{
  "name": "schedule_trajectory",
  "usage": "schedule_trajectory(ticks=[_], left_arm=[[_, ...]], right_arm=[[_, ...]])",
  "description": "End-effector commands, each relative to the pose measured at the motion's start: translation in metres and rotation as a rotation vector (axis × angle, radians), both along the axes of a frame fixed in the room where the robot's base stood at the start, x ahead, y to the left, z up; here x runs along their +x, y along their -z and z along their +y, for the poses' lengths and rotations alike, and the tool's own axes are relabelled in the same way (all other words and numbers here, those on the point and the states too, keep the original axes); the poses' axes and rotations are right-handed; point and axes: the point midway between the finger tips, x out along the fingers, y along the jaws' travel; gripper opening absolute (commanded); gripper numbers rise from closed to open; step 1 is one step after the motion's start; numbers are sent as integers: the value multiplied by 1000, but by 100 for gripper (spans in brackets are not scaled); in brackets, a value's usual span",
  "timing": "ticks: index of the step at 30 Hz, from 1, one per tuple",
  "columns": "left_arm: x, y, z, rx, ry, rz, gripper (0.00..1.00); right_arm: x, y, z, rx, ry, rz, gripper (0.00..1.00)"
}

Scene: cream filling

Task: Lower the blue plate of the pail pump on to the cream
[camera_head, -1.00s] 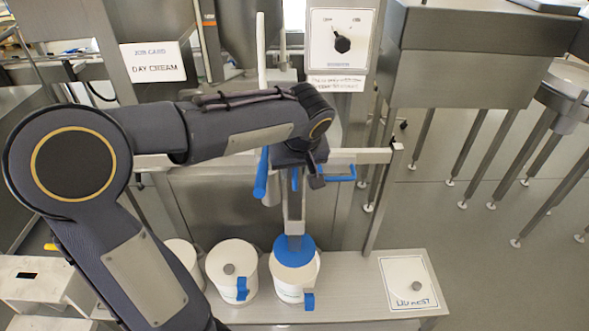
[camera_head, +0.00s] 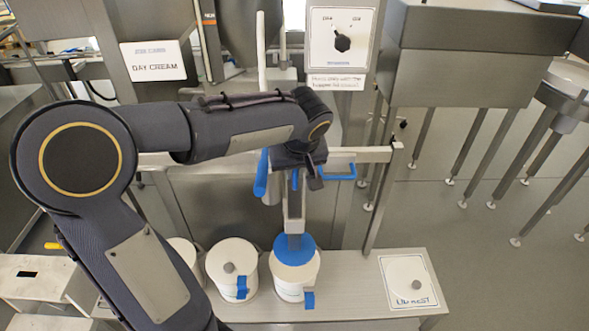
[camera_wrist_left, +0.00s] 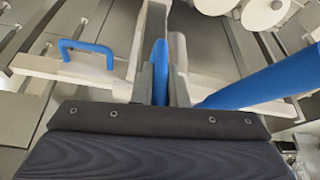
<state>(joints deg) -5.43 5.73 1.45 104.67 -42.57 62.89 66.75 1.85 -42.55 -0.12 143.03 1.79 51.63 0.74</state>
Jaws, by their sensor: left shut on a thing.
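The pail pump's blue plate (camera_head: 294,247) is a round disc at the foot of a grey upright. It sits at the mouth of an open white pail (camera_head: 296,279) on the bench. It covers much of the opening, and I see no cream around it. I cannot tell whether it touches the cream. My left gripper (camera_head: 297,184) is above the pail at the top of the upright. In the left wrist view its fingers are shut on a blue grip (camera_wrist_left: 160,72) of the pump. My right gripper is not in view.
A lidded white pail (camera_head: 231,262) stands to the left, with another partly hidden behind my arm. A lid rest mat (camera_head: 408,282) bears a white lid at right. A blue loop handle (camera_head: 340,174) and a long blue bar (camera_head: 261,173) flank my gripper. A steel crossbar runs behind.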

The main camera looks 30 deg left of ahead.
Motion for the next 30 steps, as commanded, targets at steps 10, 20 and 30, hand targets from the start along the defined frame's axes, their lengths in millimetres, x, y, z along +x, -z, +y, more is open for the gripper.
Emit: schedule_trajectory(ticks=[10,20,30], left_arm=[[0,58,0,0,-1,0,0],[0,120,0,0,-1,1,0],[-2,125,0,-4,-6,13,0]], right_arm=[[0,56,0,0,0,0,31],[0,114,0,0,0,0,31],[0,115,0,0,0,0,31]])
